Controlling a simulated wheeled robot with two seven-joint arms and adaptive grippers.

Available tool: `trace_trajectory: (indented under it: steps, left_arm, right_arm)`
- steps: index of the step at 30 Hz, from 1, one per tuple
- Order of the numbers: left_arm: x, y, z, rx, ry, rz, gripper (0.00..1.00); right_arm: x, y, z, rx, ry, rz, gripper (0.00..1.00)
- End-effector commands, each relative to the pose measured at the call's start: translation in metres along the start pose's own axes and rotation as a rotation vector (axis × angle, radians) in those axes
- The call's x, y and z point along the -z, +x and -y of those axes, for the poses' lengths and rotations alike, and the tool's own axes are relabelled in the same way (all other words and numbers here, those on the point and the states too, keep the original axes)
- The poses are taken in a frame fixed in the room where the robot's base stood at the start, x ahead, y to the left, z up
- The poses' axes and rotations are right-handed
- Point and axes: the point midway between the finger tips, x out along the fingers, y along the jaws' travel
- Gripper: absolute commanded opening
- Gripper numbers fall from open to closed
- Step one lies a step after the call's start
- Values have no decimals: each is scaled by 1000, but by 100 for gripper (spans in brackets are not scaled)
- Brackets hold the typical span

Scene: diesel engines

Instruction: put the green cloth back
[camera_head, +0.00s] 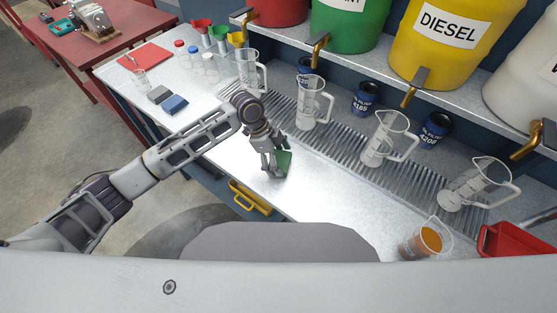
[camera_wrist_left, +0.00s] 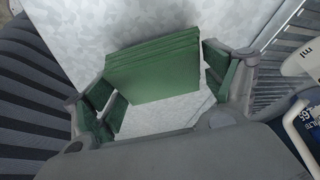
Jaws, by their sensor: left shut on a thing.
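The green cloth (camera_head: 284,161) is folded into a flat stack. It is in my left gripper (camera_head: 275,167), over the bare front part of the metal bench (camera_head: 230,175). In the left wrist view the cloth (camera_wrist_left: 153,68) sits between the two fingers, which are shut on it. Whether its underside touches the bench is hard to tell. A blue folded cloth (camera_head: 175,105) and a grey one (camera_head: 159,94) lie side by side on the left part of the bench. My right gripper is not in view.
Several clear measuring jugs, one being this jug (camera_head: 312,103), stand along the ribbed drain strip (camera_head: 345,150). A beaker of orange liquid (camera_head: 426,240) and a red tray (camera_head: 510,242) are at right. Bottles, funnels and a red cloth (camera_head: 145,57) are at far left.

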Motion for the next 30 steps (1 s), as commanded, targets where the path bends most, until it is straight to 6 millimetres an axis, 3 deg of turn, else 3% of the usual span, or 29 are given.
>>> trace_trajectory:
  steps: [6, 19, 20, 23, 30]
  left_arm:
    - [-5, 13, 0, 1, 1, 0, 62]
    - [-6, 16, 0, 1, 1, 0, 62]
    - [-6, 16, 0, 1, 1, 0, 87]
    - [-6, 16, 0, 1, 1, 0, 100]
    - [-6, 16, 0, 1, 1, 0, 100]
  right_arm:
    - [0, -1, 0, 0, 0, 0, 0]
    - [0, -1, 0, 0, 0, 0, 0]
    - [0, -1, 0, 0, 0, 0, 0]
    - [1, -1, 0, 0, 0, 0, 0]
    - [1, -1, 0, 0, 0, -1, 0]
